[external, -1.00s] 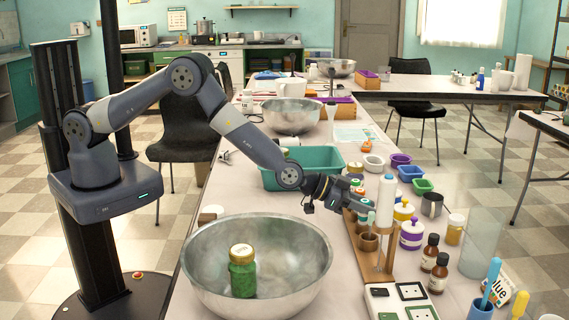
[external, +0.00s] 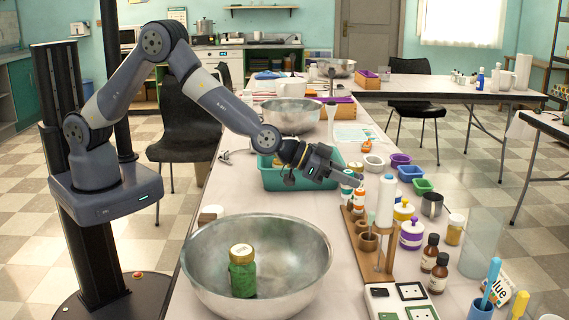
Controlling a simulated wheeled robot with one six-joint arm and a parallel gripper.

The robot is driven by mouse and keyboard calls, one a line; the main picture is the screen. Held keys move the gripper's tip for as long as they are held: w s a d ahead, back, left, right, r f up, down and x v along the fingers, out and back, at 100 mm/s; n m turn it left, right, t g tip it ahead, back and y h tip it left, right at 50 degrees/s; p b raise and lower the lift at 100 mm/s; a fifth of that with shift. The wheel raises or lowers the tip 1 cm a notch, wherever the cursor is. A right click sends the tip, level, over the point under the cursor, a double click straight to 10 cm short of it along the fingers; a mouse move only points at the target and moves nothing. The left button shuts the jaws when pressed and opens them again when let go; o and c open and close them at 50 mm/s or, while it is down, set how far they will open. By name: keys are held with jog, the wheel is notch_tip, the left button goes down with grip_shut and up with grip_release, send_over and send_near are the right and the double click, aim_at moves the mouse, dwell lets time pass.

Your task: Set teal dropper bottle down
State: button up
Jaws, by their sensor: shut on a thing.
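My gripper (external: 350,179) is shut on the teal dropper bottle (external: 347,192), above the far end of the wooden rack (external: 389,262). Little of the bottle shows: the jaws cover part of it, and it is small and close to other bottles in the picture. I cannot tell whether it touches the rack. An orange and white bottle (external: 358,195) stands just right of the jaws. The near cups of the rack (external: 368,242) look empty.
A tall white bottle (external: 385,203) stands right of the rack. A large steel bowl (external: 206,262) with a green jar (external: 242,272) is in front, and a teal bin (external: 272,181) lies behind my gripper. Yellow, purple and brown bottles crowd the right. Bare tabletop (external: 300,205) shows left of the rack.

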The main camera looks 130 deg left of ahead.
jog(key=shift+s+d+f, duration=0.3)
jog(key=shift+d+f, duration=0.5)
jog(key=shift+f, duration=0.95)
jog(key=shift+s+d+f, duration=0.3)
jog(key=shift+d+f, duration=0.45)
jog(key=shift+f, duration=1)
jog(key=shift+s+d+f, duration=0.3)
jog(key=shift+d+f, duration=0.5)
jog(key=shift+f, duration=0.95)
jog(key=shift+f+b, duration=0.2)
jog(key=shift+b, duration=0.2)
jog(key=o, duration=1)
jog(key=shift+r, duration=0.1)
jog(key=shift+r+p, duration=0.25)
jog(key=shift+p, duration=0.15)
jog(key=shift+s+d, duration=0.2)
jog(key=shift+s, duration=0.1)
jog(key=b+v, duration=0.1)
jog(key=v, duration=1)
jog(key=shift+s+b, duration=0.2)
jog(key=shift+b, duration=0.2)
